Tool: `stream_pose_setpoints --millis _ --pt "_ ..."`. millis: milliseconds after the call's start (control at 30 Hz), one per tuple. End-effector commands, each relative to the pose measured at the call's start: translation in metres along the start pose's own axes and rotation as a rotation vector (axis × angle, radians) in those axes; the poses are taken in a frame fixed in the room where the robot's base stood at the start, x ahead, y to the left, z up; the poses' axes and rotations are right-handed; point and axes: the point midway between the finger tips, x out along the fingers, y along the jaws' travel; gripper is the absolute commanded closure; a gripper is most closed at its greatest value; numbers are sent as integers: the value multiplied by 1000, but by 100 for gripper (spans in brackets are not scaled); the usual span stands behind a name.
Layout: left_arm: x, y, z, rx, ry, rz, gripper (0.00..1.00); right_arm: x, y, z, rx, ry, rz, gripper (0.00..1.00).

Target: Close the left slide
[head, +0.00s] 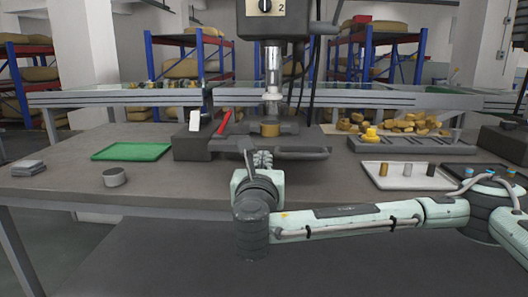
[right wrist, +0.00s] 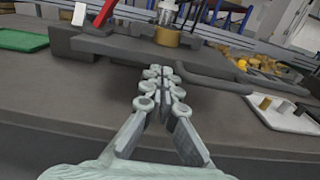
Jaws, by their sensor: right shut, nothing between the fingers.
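A dark grey machine base stands on the grey table under a vertical press column (head: 272,75). A dark block (head: 192,150) forms its left part, and it also shows in the right wrist view (right wrist: 85,42). A flat dark rounded bar (head: 302,154) sticks out at the front right; it also shows in the right wrist view (right wrist: 205,78). Which part is the left slide I cannot tell for sure. My right gripper (head: 262,157) is shut and empty in front of the base, with its fingertips (right wrist: 157,73) pointing at its front edge. Contact cannot be told. My left gripper is out of view.
A red lever (head: 223,123) and a white upright piece (head: 195,120) stand on the left part. A white tray (head: 407,183) with small cylinders lies right.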

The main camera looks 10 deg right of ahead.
Motion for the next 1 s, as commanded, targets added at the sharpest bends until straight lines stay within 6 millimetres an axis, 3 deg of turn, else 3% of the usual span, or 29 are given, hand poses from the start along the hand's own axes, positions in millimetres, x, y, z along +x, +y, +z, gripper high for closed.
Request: stream_pose_setpoints --millis 100,300,833,1000 --pt "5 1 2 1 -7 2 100 22 -1 1 0 -2 -3 100" --pt "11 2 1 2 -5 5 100 43 0 0 0 0 -1 100" --pt "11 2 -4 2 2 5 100 49 0 0 1 0 0 100" --pt "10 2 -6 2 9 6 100 64 -1 1 1 0 -2 100"
